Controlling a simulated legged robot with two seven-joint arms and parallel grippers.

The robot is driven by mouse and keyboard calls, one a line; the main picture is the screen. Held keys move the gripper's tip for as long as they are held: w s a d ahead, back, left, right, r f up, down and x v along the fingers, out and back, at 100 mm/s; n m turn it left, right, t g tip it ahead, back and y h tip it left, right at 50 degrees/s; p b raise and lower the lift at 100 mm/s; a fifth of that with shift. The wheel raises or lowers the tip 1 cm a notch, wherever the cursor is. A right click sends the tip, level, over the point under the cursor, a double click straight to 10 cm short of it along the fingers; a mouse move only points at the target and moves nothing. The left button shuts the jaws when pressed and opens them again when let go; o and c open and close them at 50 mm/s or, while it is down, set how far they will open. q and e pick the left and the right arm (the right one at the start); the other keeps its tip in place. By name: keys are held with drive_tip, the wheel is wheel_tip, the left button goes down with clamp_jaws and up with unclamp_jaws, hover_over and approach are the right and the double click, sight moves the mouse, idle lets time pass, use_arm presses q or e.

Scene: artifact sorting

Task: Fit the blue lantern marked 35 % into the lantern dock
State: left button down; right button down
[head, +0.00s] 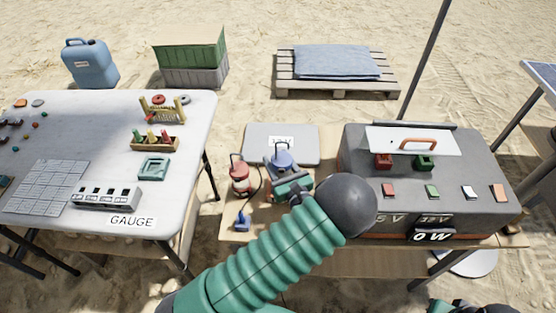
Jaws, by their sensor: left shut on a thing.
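A blue lantern (282,157) with a thin wire handle stands upright at the middle of the low wooden bench. My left gripper (290,187) is at its near side, shut on it; the gripper hides the lantern's lower part. I cannot read a 35 % mark. A red lantern (240,177) stands just left of it. A grey flat-topped unit (256,142) with a partly hidden label lies behind the blue lantern. I cannot tell which thing is the lantern dock. Part of my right gripper (441,306) shows at the bottom edge; its fingers are unclear.
A small blue object (242,222) sits at the bench's near left. A large grey case (460,205) with coloured blocks and labels fills the right side. A white table (90,110) with a GAUGE label stands left, across a gap. A dark pole (424,60) rises behind the case.

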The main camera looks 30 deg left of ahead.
use_arm(q)
drive_tip(key=shift+f+b, duration=1.1)
drive_tip(key=shift+f, duration=0.85)
drive_tip(key=c, duration=0.6)
unclamp_jaws()
